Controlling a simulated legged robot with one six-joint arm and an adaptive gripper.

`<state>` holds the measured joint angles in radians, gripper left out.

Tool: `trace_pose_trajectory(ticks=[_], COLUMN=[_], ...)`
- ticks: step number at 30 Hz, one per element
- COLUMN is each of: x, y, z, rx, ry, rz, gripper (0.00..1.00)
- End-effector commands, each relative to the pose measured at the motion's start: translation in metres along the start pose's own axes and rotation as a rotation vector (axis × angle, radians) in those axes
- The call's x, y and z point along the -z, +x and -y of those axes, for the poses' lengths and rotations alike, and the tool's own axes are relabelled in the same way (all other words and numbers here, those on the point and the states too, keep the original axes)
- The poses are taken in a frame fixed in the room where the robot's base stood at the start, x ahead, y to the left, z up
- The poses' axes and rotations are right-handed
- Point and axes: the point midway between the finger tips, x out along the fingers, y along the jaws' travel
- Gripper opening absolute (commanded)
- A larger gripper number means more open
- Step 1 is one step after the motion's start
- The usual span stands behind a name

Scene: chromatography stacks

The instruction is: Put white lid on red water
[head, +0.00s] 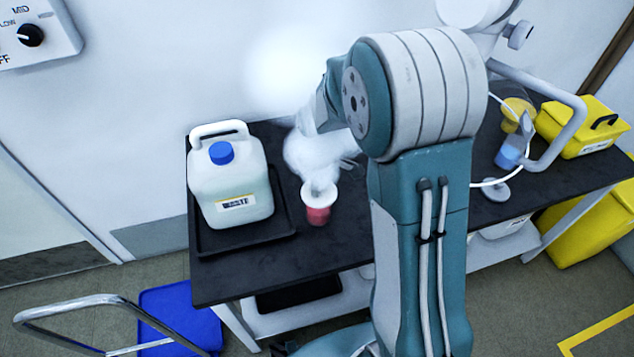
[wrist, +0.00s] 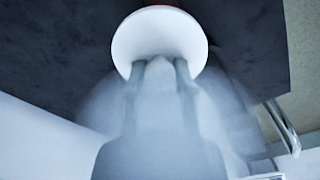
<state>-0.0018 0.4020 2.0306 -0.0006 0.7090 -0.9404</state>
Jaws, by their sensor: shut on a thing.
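The red water (head: 318,214) stands upright in a small cup on the black table, just right of the tray with the white jug. The white lid (head: 320,194) is at the top of the cup; it also shows as a white disc in the wrist view (wrist: 160,42). I cannot tell whether the lid rests on the rim or is just above it. My gripper (head: 318,182) is blurred and directly above the cup. In the wrist view its fingers (wrist: 158,68) are shut on the near edge of the lid. The lid hides most of the cup there.
A white jug with a blue cap (head: 232,185) stands on a black tray (head: 245,243) to the left. A blue-liquid vessel (head: 509,153) and a yellow box (head: 580,128) are at the right. The black table (head: 270,284) is clear in front of the cup.

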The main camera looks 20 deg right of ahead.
Motion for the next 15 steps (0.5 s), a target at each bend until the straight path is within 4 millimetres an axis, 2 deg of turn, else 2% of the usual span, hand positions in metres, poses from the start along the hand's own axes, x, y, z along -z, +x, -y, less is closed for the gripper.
trace_pose_trajectory(ticks=[15], x=[0.0018], y=[0.0078], z=[0.0009], rx=[-0.001], ry=[0.000], rz=[0.000], gripper=[0.00])
